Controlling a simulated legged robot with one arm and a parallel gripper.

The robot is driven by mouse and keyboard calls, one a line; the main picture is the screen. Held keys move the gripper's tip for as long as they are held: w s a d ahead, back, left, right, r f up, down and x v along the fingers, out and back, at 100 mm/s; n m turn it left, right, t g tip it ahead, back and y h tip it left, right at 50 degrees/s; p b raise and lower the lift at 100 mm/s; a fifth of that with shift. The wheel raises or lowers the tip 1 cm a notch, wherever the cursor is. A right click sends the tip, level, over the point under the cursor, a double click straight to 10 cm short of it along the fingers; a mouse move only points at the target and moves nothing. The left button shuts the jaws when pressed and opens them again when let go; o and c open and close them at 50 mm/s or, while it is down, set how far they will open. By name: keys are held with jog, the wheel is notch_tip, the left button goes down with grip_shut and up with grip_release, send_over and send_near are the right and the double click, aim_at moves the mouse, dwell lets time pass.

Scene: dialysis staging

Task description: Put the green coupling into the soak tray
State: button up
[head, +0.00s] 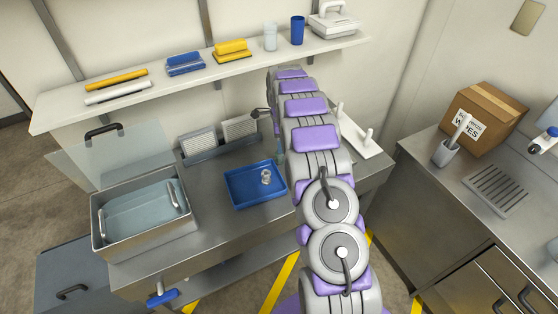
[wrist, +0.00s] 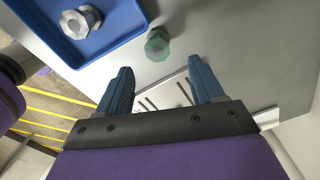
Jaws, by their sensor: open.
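The green coupling (wrist: 157,44) stands on the steel counter in the wrist view, just outside the blue tray (wrist: 113,38). A steel tray with a pale blue inside and two handles (head: 103,221), which looks like the soak tray, stands at the counter's left end in the head view.
A grey metal coupling (head: 266,177) sits in the blue tray (head: 240,201). A clear panel with a black handle (head: 104,131) stands behind the steel tray. A rack (head: 219,139) is at the back, below a shelf (head: 200,77). A white pegged stand (head: 357,137) is right of my arm.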

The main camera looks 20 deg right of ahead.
aim_at(281, 155)
notch_tip(281, 155, down, 9)
jog(key=b, duration=0.2)
jog(key=shift+s+f+b, duration=0.1)
jog(key=shift+s+b, duration=0.05)
jog(key=shift+b, duration=0.15)
jog(key=shift+c, duration=0.3)
jog(key=c, duration=1.1)
jog(key=shift+o, duration=0.2)
jog(key=shift+r, duration=0.2)
